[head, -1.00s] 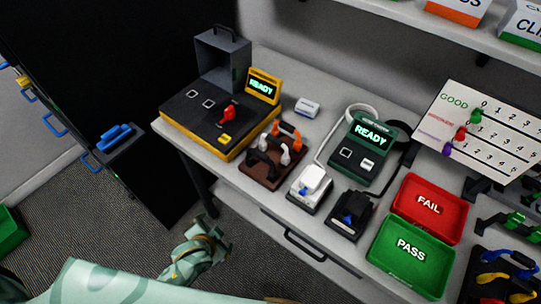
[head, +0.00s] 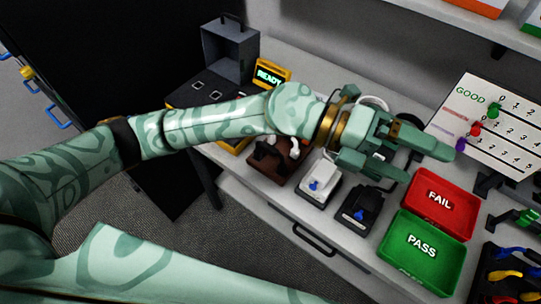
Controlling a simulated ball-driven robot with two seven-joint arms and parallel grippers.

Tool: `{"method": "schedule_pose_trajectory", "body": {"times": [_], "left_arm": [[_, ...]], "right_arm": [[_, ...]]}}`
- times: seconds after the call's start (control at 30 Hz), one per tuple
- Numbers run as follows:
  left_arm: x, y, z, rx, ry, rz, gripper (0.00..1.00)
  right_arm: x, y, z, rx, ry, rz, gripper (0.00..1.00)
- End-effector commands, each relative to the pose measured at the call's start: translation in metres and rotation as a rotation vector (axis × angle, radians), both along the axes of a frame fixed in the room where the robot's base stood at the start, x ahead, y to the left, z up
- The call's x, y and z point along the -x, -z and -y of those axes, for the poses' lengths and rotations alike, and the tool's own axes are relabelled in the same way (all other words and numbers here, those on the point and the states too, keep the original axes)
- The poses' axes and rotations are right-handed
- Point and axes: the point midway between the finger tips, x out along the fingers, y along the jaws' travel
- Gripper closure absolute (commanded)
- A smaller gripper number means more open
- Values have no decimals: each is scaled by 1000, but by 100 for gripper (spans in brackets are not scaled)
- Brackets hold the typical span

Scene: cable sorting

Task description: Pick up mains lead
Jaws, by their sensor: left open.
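My left gripper (head: 430,165) is open, with its fingers pointing right, above the bench and short of the red tray. Nothing shows between its fingers. A brown rack (head: 268,172) with bundled leads stands below my left forearm. A black lead (head: 262,154) and part of a white lead (head: 295,150) show there; the arm covers the rack's back. I cannot tell which bundle is the mains lead. The green tester with its screen is hidden behind my gripper. My right gripper is not in view.
A white socket block (head: 318,185) and a black one (head: 357,210) stand at the bench front. The red FAIL tray (head: 462,226) and green PASS tray (head: 400,264) lie to the right. A yellow-edged tester (head: 270,73) is behind my arm. A pegged score board (head: 500,120) stands at right.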

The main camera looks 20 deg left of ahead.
Motion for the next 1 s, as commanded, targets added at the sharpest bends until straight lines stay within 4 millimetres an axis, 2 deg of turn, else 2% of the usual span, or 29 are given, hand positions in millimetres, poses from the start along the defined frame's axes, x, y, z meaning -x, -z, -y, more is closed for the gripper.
{"method": "schedule_pose_trajectory", "body": {"times": [0.03, 0.07, 0.1, 0.17, 0.2, 0.3, 0.4, 0.47, 0.57, 0.8, 1.0], "left_arm": [[-4, 29, -14, -218, 85, 91, 0], [-8, 48, -28, -359, 124, 129, 0], [-18, 69, -51, -543, 154, 169, 0], [-41, 90, -93, -802, 157, 204, 0], [-57, 97, -123, -956, 136, 215, 0], [-90, 97, -186, -1252, 51, 211, 0], [-108, 89, -225, -1418, -24, 193, 0], [-113, 88, -237, -1466, -50, 185, 0], [-114, 100, -243, -1491, -60, 175, 0], [-113, 160, -241, -1487, -57, 177, 0], [-114, 191, -241, -1485, -58, 179, 0]], "right_arm": [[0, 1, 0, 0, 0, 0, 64], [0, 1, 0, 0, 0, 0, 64], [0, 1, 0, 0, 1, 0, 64], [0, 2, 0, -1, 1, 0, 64], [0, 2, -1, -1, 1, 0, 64], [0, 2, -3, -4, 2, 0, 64], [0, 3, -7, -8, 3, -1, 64], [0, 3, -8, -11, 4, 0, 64], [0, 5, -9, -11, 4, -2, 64], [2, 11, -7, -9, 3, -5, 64], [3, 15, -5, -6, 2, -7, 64]]}}
